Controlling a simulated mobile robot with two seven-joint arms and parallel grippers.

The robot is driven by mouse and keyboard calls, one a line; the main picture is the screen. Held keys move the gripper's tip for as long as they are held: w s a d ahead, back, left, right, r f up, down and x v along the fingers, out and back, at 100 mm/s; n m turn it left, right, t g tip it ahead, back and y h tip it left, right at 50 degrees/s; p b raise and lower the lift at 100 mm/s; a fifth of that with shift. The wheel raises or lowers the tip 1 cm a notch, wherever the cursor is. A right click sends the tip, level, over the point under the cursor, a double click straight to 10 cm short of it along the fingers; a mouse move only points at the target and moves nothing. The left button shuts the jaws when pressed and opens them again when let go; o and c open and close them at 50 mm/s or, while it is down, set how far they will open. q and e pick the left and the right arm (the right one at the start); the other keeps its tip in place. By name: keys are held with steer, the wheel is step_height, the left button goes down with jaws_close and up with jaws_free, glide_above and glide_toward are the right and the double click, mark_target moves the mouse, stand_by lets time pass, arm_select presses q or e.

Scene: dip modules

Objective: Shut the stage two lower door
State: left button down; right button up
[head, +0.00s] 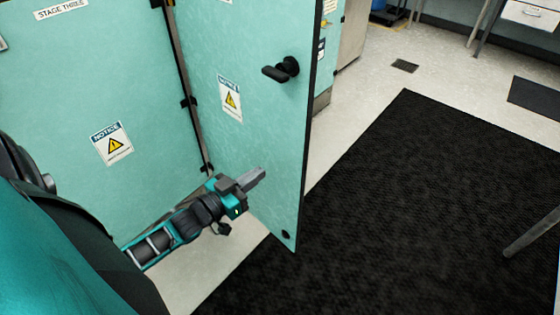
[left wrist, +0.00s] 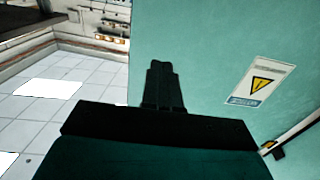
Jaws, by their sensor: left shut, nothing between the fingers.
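A teal door (head: 262,130) stands ajar in the head view, with a black handle (head: 281,70) and a notice sticker. Its hinges are on the left edge and its free edge sticks out over the floor. I take it as the stage two lower door; no stage two label is readable. The same door surface fills the right of the left wrist view (left wrist: 215,55). My left gripper (head: 260,174) is shut and empty in front of the door's lower part, below the sticker. Its closed fingers (left wrist: 163,75) point along the panel; I cannot tell whether they touch it. My right gripper is not seen.
A teal panel labelled stage three (head: 60,80) stands to the left of the hinges. A black mat (head: 420,190) covers the floor at the right, mostly clear. A grey leg-like bar (head: 530,235) shows at the right edge. A white drawer unit (head: 530,13) stands far back.

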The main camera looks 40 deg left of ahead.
mark_target(288, 153)
arm_select(q)
steer(key=w, duration=0.2)
steer(key=w+d+b, duration=0.1)
steer(key=w, duration=0.5)
steer(key=shift+w+d, duration=0.1)
steer(key=shift+d, duration=0.2)
steer(key=shift+w, duration=0.1)
